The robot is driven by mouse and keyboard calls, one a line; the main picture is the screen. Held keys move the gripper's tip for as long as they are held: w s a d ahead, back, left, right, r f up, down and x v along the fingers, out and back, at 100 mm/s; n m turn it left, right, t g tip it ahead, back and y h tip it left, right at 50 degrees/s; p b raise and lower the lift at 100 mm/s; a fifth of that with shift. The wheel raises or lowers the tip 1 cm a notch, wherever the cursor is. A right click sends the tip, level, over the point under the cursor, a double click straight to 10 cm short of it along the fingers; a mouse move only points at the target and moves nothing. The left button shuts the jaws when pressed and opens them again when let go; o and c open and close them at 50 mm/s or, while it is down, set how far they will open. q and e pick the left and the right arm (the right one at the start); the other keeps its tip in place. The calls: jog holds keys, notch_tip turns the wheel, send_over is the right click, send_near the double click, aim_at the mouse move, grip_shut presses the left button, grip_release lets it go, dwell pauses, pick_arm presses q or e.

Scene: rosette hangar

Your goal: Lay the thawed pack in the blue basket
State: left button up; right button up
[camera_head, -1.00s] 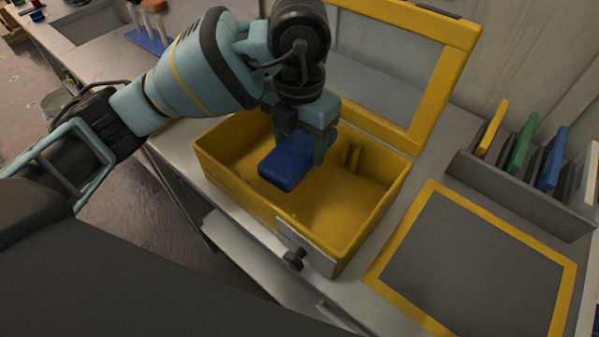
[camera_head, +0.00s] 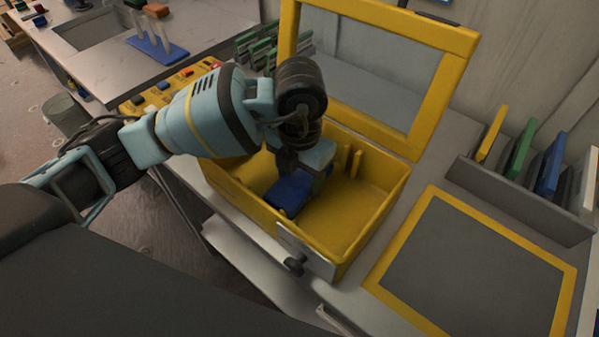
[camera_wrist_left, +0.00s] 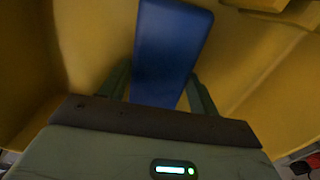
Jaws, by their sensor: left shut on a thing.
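A blue pack (camera_head: 287,196) is held down inside a yellow box (camera_head: 352,248) with its framed lid (camera_head: 440,95) standing open. My left gripper (camera_head: 303,178) is shut on the pack, inside the box. In the left wrist view, the flat blue pack (camera_wrist_left: 170,50) lies between the two green fingers of the left gripper (camera_wrist_left: 160,85), with yellow box walls around it. Whether the pack touches the box floor cannot be told. I cannot make out a blue basket. My right gripper is not in view.
A yellow-framed grey panel (camera_head: 470,275) lies on the bench right of the box. A grey rack (camera_head: 520,195) holds several coloured panels behind it. A control panel with buttons (camera_head: 165,88) and a blue stand (camera_head: 155,48) are at the upper left.

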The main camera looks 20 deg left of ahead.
aim_at(299, 175)
pick_arm(q)
jog(key=shift+f, duration=0.2)
jog(key=o, duration=1.2)
jog(key=shift+f+b, duration=0.1)
jog(key=shift+b, duration=0.25)
jog(key=r, duration=0.7)
jog(key=shift+w+a+r, duration=0.2)
jog(key=shift+w, duration=0.2)
jog(key=shift+o, duration=0.4)
jog(key=shift+r, duration=0.35)
